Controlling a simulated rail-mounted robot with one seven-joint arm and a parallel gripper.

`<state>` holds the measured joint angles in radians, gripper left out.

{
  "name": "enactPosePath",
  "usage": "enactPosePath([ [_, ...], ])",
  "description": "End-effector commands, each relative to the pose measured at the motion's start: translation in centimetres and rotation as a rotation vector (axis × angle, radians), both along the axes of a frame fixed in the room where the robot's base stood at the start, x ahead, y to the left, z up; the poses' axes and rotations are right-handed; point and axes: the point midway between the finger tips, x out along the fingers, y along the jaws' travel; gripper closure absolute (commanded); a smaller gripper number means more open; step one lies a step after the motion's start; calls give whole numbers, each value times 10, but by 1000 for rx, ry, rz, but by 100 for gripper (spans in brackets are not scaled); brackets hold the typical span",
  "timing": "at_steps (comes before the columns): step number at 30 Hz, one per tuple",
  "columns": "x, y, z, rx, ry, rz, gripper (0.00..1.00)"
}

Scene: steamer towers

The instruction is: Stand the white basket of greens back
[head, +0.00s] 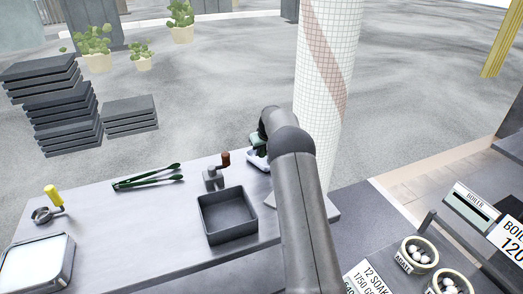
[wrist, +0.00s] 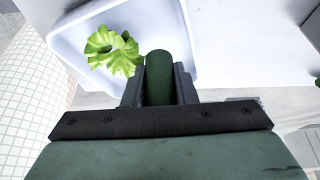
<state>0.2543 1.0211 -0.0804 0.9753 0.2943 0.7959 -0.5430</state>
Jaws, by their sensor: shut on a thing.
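The white basket (wrist: 185,22) shows in the wrist view as a shallow square tray with rounded corners, with bright green curly greens (wrist: 112,50) inside. My gripper (wrist: 158,85) is shut on a dark green round handle (wrist: 158,68) that appears to belong to the basket. In the head view my gripper (head: 263,143) is at the table's far right part, beside the tiled column. Only a pale piece of the basket (head: 258,160) shows there, and my arm hides the rest. I cannot tell whether the basket touches the table.
A tiled column (head: 325,90) with a pink stripe stands close behind and right of my arm. A dark empty square tray (head: 228,215), a grey piece with a brown knob (head: 215,177) and green tongs (head: 147,177) are on the table. The table's middle left is clear.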

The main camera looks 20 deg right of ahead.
Motion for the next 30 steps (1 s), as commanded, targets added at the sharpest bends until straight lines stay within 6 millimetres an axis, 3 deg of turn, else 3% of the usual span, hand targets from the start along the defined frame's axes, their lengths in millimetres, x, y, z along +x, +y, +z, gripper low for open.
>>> enactPosePath([
  [13, 0, 0, -7, 0, -1, 0, 100],
  [14, 0, 0, -7, 0, -1, 0, 69],
  [16, 0, 0, -6, 0, -1, 0, 50],
  [30, -1, 0, -5, 0, 0, 0, 50],
])
